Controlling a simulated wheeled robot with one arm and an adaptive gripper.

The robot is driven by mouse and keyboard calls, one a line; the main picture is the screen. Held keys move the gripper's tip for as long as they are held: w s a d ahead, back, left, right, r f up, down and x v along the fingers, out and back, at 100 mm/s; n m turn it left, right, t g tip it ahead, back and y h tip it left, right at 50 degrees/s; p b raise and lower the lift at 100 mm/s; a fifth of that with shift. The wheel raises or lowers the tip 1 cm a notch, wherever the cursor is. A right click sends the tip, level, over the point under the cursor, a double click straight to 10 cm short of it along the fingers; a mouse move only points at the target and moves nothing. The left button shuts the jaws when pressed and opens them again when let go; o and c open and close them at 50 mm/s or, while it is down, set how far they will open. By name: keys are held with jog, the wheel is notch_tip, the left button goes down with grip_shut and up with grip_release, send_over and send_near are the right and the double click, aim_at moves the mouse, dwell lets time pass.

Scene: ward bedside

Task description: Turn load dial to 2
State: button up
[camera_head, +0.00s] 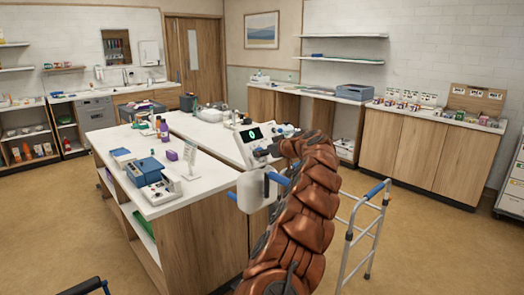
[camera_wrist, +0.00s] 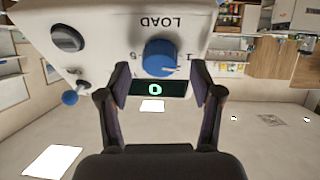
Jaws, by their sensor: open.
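The load dial (camera_wrist: 160,57) is a blue round knob on a white panel (camera_wrist: 110,20), under the upside-down word LOAD in the wrist view. Small numerals stand around it. A dark display (camera_wrist: 155,88) beside it shows a green 0, and this display also shows in the head view (camera_head: 252,134). My gripper (camera_wrist: 160,94) is open, with its two fingers spread to either side of the display and their tips near the dial. In the head view my arm hides the dial.
The panel also carries a dark oval part (camera_wrist: 68,38) and a blue-tipped lever (camera_wrist: 70,97). A walker (camera_head: 365,230) with blue grips stands to the right of my arm. A white-topped counter (camera_head: 150,200) with boxes lies to the left.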

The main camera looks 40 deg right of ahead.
jog(key=shift+x, duration=0.8)
jog(key=c, duration=1.1)
jog(key=shift+c, duration=0.2)
